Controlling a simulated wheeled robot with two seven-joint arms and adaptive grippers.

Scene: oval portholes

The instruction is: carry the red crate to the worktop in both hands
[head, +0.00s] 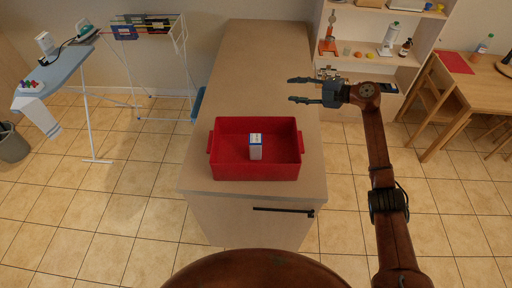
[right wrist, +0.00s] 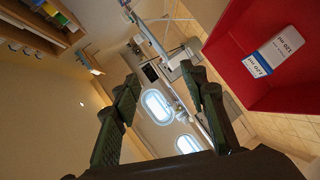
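The red crate (head: 228,171) sits on the near end of the long wooden-topped worktop (head: 262,60), with a handle on its left and right sides. A white and blue box (head: 256,147) stands inside it. My right gripper (head: 291,90) is open and empty, beyond the crate's right far corner and apart from it, its fingers pointing left. In the right wrist view the open fingers (right wrist: 165,80) show nothing between them, and part of the red crate (right wrist: 240,60) with the box (right wrist: 274,52) is at the right. My left gripper is not in view.
An ironing board (head: 58,68) and a drying rack (head: 150,60) stand to the left. Shelves (head: 370,55) hold several items behind my right arm. A wooden table (head: 480,85) with a chair is at the right. The worktop beyond the crate is clear.

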